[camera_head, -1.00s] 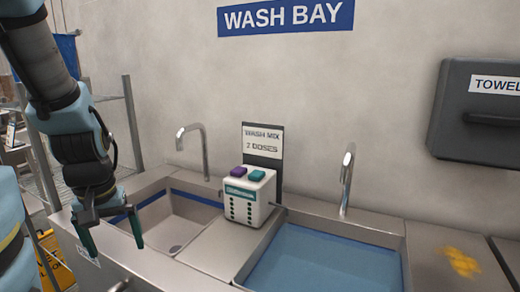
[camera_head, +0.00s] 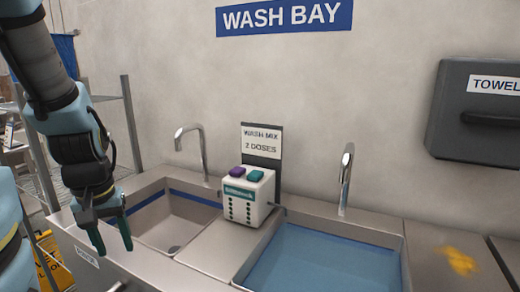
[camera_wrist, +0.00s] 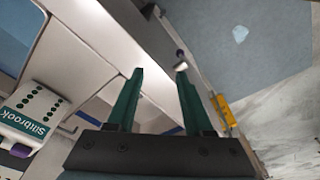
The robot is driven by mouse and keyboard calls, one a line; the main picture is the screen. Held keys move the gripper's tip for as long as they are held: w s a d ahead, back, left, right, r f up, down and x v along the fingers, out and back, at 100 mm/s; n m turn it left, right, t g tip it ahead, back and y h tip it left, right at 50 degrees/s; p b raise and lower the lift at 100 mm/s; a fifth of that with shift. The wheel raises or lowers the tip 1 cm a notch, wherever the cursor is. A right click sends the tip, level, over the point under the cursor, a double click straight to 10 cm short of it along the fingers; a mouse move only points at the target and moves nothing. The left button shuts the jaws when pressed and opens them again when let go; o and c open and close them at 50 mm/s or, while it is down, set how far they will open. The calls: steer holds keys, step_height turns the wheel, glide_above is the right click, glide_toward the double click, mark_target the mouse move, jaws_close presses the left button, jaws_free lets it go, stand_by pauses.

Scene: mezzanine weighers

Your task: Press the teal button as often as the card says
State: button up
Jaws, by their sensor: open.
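A white dispenser box (camera_head: 243,208) stands on the ledge between two sinks. On its top are a teal button (camera_head: 255,176) at right and a purple button (camera_head: 237,171) at left. A card (camera_head: 262,140) behind it reads "WASH MIX 2 DOSES". My gripper (camera_head: 112,236) is open and empty, pointing down at the front left edge of the left sink, well left of the dispenser. In the wrist view the gripper's green fingers (camera_wrist: 160,75) are apart, and the dispenser (camera_wrist: 32,112) lies at the left with its "Sillbrook" label; the teal button is not clear there.
The left sink (camera_head: 150,226) is empty; the right sink (camera_head: 325,262) holds blue water. Taps (camera_head: 201,150) (camera_head: 346,180) rise behind both. A towel box (camera_head: 478,105) hangs at right. A yellow smear (camera_head: 458,261) marks the right counter. A wire rack (camera_head: 130,125) stands at left.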

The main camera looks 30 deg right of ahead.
jaws_close()
stand_by(1.1)
